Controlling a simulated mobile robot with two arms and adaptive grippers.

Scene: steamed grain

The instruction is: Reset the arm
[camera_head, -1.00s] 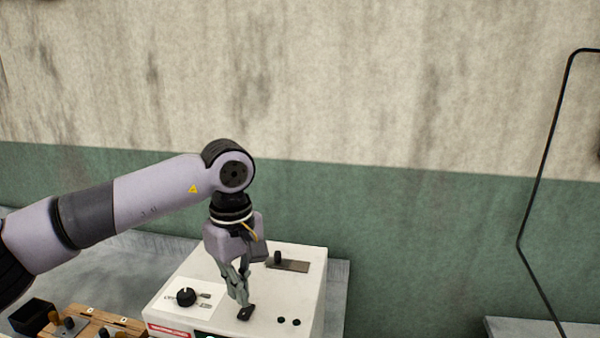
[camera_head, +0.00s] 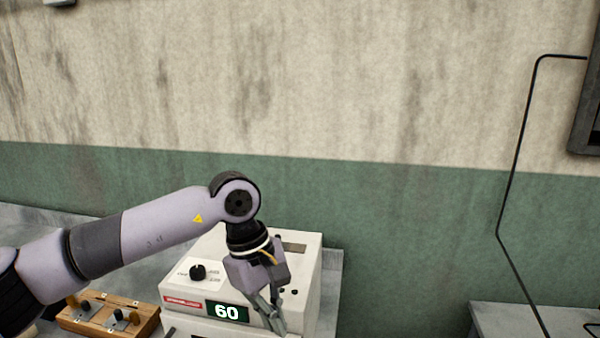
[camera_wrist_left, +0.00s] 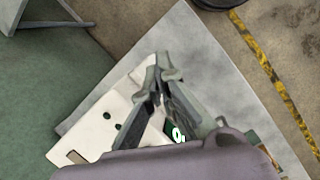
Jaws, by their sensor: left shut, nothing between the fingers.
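My left arm comes in from the left in the head view. My left gripper (camera_head: 277,328) points down in front of the right part of a white machine, shut and empty. The machine (camera_head: 309,262) has a black knob, small black buttons, a red label and a green display reading 60. In the left wrist view the shut fingers (camera_wrist_left: 162,66) are in the middle, with the machine's white top (camera_wrist_left: 103,128) behind and to the left of them. The gripper hides part of the machine's front. My right gripper does not show.
A wooden block with several knobs (camera_head: 146,312) stands on the grey table left of the machine. Another grey surface (camera_head: 510,312) is at the lower right. A black cable (camera_head: 513,165) runs down the wall. The wall behind is beige over green.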

